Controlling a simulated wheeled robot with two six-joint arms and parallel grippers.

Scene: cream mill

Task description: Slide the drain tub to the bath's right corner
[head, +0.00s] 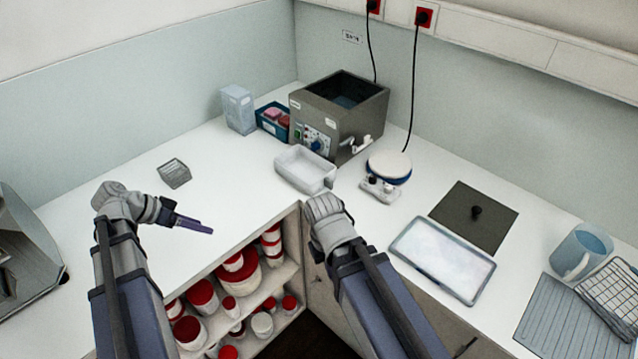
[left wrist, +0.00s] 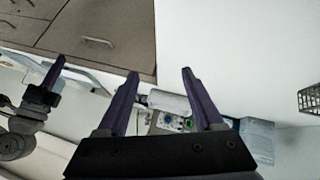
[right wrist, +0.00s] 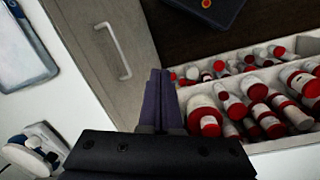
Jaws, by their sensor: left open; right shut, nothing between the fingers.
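The drain tub (head: 304,170), a shallow whitish open box, stands on the worktop in front of the bath's front face, reaching towards its right front corner. The bath (head: 312,133) is a metal box with an open top, a dial panel on its front and a drain tap (head: 355,146) near the right corner. The tub also shows between my fingers in the left wrist view (left wrist: 168,102), at a distance. My left gripper (head: 210,229) is open and empty, left of the tub and nearer me. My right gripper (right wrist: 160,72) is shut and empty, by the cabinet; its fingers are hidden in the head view.
A white-and-blue round-topped device (head: 388,168) stands right of the tub. A small grey box (head: 174,173) lies to its left. An open shelf of red-lidded jars (head: 240,270) is below the worktop edge.

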